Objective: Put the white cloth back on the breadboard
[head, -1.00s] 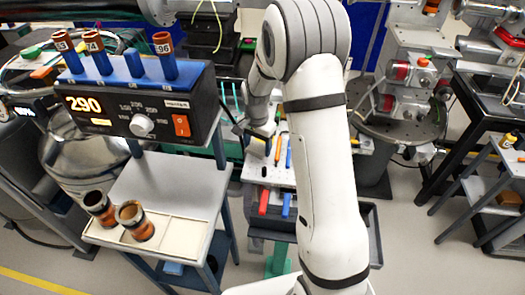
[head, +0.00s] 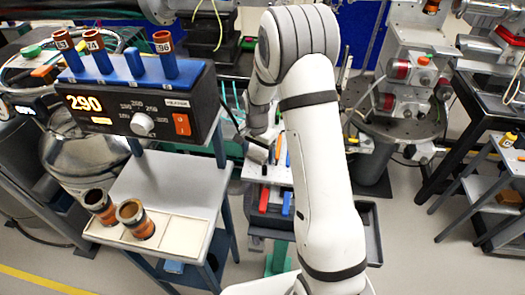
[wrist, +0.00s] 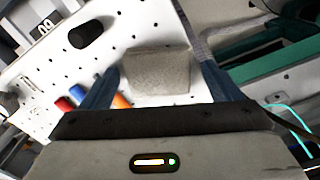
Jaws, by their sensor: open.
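The white cloth (wrist: 155,72) shows in the wrist view as a small greyish-white, roughly square pad. It lies between the two blue fingers of my gripper (wrist: 160,68), with gaps at both sides. My gripper is open. The white breadboard (wrist: 140,25) with its rows of holes shows behind and around the cloth; I cannot tell whether the cloth touches it. In the head view my gripper (head: 258,148) is low over the breadboard (head: 270,175), and I cannot make out the cloth there.
A red handle (wrist: 65,104), a blue handle (wrist: 77,93) and an orange one (wrist: 122,101) show near the left finger. A black object (wrist: 85,35) sits on the breadboard. In the head view, a heater box (head: 140,115) and two brown cups (head: 132,218) stand left.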

